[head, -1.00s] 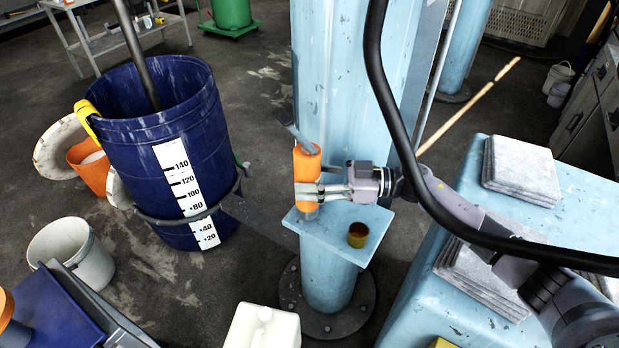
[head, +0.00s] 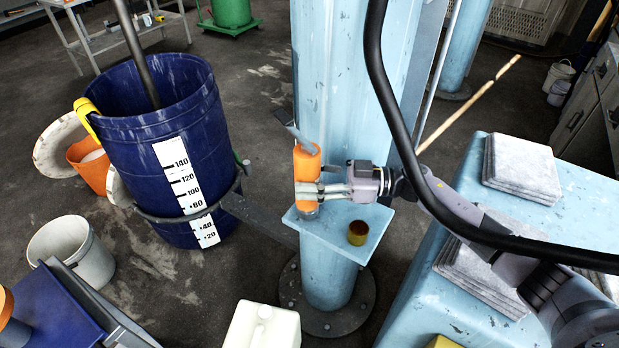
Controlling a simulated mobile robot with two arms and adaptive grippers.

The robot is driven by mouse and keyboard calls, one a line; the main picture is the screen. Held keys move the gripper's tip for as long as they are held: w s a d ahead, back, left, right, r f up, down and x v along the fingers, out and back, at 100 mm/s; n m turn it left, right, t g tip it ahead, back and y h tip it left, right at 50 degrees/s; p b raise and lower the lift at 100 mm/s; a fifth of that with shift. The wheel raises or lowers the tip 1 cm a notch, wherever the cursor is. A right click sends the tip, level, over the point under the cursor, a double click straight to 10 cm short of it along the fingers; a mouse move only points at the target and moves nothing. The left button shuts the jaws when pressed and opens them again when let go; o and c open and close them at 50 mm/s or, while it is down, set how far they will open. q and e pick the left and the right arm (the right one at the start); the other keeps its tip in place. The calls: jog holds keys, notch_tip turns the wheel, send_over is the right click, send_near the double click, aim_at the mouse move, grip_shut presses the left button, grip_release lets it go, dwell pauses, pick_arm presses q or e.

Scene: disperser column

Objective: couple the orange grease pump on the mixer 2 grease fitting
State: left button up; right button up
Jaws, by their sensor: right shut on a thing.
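The orange grease pump (head: 307,165) is upright at the light blue column, over the small light blue shelf (head: 345,240). A grey lever slants up to the left from its top. My right gripper (head: 308,191) is shut on the lower part of the pump's orange body, coming in from the right. I cannot tell whether the pump's base touches the shelf. I cannot make out the mixer 2 grease fitting. My left gripper is not in view.
The light blue column (head: 345,80) rises directly behind. A large blue drum (head: 150,120) is at the left, and a thick black hose (head: 378,70) crosses in front of the column.

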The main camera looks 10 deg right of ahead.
jog(key=shift+f, duration=0.35)
dwell(0.8)
jog(key=o, duration=1.2)
jog(key=shift+f, duration=0.1)
jog(key=shift+f, duration=0.2)
jog(key=v, duration=1.2)
jog(key=shift+s+r, duration=0.1)
jog(key=shift+r, duration=0.05)
